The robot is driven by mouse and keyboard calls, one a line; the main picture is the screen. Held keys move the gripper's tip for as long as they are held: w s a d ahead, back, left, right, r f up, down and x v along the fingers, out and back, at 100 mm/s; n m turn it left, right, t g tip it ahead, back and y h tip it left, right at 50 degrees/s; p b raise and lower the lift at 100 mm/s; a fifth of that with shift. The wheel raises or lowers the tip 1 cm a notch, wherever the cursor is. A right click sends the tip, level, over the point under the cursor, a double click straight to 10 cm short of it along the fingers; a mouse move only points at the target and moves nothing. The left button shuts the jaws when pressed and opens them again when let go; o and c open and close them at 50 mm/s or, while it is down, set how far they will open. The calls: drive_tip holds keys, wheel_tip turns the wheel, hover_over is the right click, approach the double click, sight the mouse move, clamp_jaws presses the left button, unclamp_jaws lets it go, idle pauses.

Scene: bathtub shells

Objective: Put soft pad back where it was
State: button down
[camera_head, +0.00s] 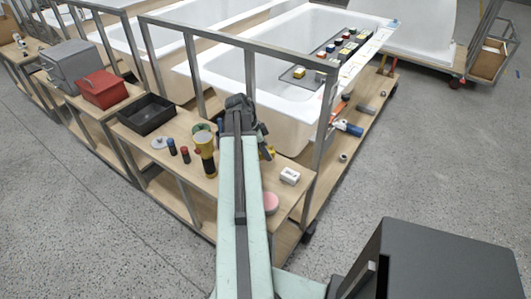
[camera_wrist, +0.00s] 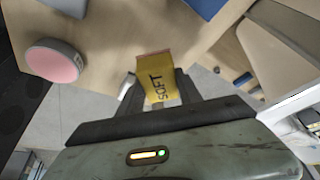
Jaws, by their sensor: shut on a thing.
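The soft pad (camera_wrist: 156,78) is a yellow block with "SOFT" in dark letters and a pinkish edge. In the wrist view it sits between the two dark fingers of my gripper (camera_wrist: 160,88), which is shut on it. It is seen above the wooden bench and grey floor; I cannot tell its height. In the head view my arm mostly hides the gripper.
A metal rail and post (camera_head: 325,115) stand before the white bathtub (camera_head: 262,85), which holds a grey board with several blocks.

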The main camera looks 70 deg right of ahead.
sight(269, 167)
drive_tip(key=shift+f+b, duration=2.3)
drive_tip(key=shift+f, duration=0.45)
drive_tip(key=shift+f+b, duration=0.55)
drive_tip(key=c, duration=0.7)
unclamp_jaws()
drive_tip(key=shift+r, duration=0.1)
drive_tip(key=shift+w+r+p, duration=0.1)
drive_tip(key=shift+r+p, duration=0.2)
drive_tip(key=shift+p, duration=0.05)
drive_tip(key=p+v, duration=0.6)
drive_tip(key=v, duration=0.1)
drive_tip(key=shift+a+r+p, duration=0.1)
drive_tip(key=shift+r+p, duration=0.05)
drive_tip(key=shift+p, duration=0.25)
